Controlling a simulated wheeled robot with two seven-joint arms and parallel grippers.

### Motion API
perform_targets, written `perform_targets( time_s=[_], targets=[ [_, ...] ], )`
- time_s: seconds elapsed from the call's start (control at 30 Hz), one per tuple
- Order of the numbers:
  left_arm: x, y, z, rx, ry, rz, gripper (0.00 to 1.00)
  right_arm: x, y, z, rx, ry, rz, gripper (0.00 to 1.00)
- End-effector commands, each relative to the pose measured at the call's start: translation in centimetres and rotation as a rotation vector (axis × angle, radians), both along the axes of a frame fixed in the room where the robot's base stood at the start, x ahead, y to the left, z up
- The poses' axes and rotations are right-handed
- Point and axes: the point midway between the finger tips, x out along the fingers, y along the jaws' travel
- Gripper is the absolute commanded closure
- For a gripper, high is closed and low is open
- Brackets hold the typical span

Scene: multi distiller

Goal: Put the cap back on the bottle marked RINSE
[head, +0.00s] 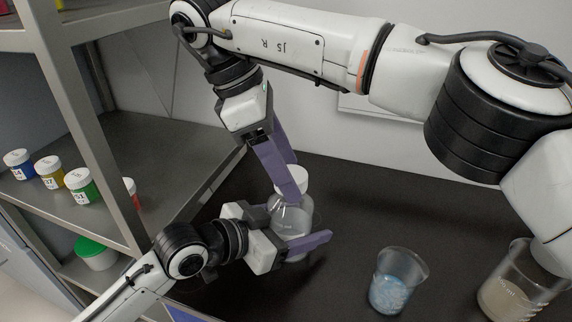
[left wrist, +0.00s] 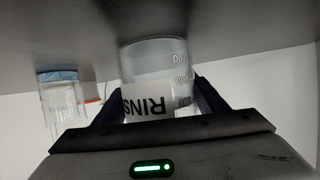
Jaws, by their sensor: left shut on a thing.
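The clear bottle (head: 292,217) stands upright on the dark bench. Its label reads "RINS" in the left wrist view (left wrist: 148,104), with the rest cut off by a finger. My left gripper (head: 300,243) is shut around the bottle's body from the left. The white cap (head: 296,177) is at the top of the bottle's neck; I cannot tell if it is seated. My right gripper (head: 288,178) reaches down from above, its purple fingers on the near and far sides of the cap. Whether they press on it is unclear.
A beaker with blue contents (head: 392,283) and a larger beaker with beige contents (head: 510,295) stand to the right. A grey shelf (head: 150,160) with several small white-capped jars is at the left. A green-lidded jar (head: 95,252) sits lower left.

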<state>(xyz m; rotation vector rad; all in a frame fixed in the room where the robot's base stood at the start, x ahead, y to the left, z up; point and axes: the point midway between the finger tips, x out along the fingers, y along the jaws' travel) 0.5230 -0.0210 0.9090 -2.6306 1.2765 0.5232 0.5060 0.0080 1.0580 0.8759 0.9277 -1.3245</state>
Motion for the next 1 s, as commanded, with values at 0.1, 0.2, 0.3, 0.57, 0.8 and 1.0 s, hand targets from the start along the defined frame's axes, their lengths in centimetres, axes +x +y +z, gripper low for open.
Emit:
perform_targets(
  time_s=[0.1, 0.2, 0.3, 0.57, 0.8, 1.0],
  targets=[
    [0.0, 0.0, -0.1, 0.001, 0.002, -0.001, 0.97, 0.0, 0.0, 0.0, 0.000, 0.000, 0.000, 0.41],
    [0.0, 0.0, -0.1, 0.001, 0.002, -0.001, 0.97, 0.0, 0.0, 0.0, 0.000, 0.000, 0.001, 0.41],
    [0.0, 0.0, -0.1, 0.001, 0.002, -0.001, 0.97, 0.0, 0.0, 0.3, -0.001, -0.001, 0.000, 0.41],
    [0.0, 0.0, -0.1, 0.001, 0.002, -0.001, 0.97, 0.1, -0.1, 3.6, -0.004, -0.004, -0.001, 0.41],
    [0.0, 0.0, -0.1, 0.001, 0.002, -0.001, 0.97, 0.0, -0.1, 4.5, -0.001, 0.000, 0.001, 0.41],
    [0.0, 0.0, -0.1, 0.000, 0.002, -0.001, 0.97, 0.0, 0.0, 4.5, 0.000, 0.002, 0.004, 0.44]
  ],
)
